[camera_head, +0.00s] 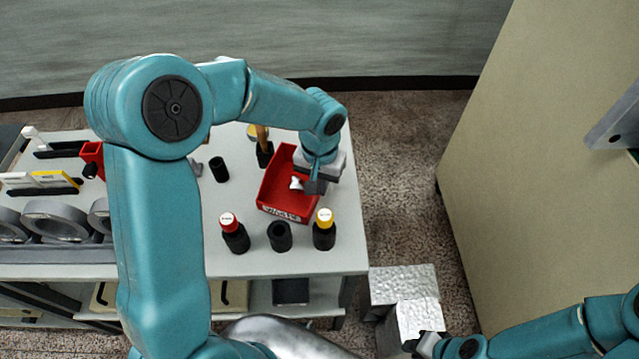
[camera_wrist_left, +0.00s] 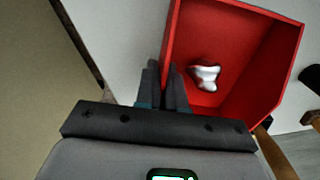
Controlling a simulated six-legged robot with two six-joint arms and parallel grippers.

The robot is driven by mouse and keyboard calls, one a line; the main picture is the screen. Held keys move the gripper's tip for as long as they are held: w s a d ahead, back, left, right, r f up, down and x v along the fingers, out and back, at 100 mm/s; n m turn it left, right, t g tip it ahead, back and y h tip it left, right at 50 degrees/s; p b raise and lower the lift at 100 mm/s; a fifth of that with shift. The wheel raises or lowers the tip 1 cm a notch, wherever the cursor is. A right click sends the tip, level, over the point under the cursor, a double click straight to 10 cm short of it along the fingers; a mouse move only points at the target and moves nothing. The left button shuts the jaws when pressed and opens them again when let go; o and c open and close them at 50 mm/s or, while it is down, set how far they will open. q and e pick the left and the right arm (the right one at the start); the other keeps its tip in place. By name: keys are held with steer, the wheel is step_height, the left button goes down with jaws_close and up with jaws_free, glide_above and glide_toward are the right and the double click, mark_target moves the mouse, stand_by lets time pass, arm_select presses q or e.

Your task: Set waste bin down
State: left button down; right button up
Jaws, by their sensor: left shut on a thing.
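The red waste bin (camera_head: 285,213) is an open box with a white label on its front. It is upright over the right part of the grey table (camera_head: 341,250); whether its base touches the top is not clear. My left gripper (camera_head: 315,184) is at its right side. In the left wrist view, the gripper's dark fingers (camera_wrist_left: 166,84) are shut on one wall of the bin (camera_wrist_left: 262,50). A crumpled white-silver scrap (camera_wrist_left: 205,76) lies inside the bin. My right gripper (camera_head: 425,344) is at the bottom right, its fingers too small to read.
A red-capped bottle (camera_head: 235,234), a black cup (camera_head: 280,236) and a yellow-capped bottle (camera_head: 324,230) stand close in front of the bin. Another black cup (camera_head: 219,169) stands to its left. A black holder (camera_head: 265,155) is behind it. Metallic blocks (camera_head: 405,285) are right of the table.

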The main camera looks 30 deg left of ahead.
arm_select(q)
steer(key=shift+w+f, duration=0.15)
steer(key=shift+f, duration=0.4)
steer(key=shift+r, duration=0.1)
steer(key=c, duration=1.2)
jaws_free()
steer(key=shift+f, duration=0.2)
steer(key=shift+c, duration=0.2)
steer(key=shift+r, duration=0.1)
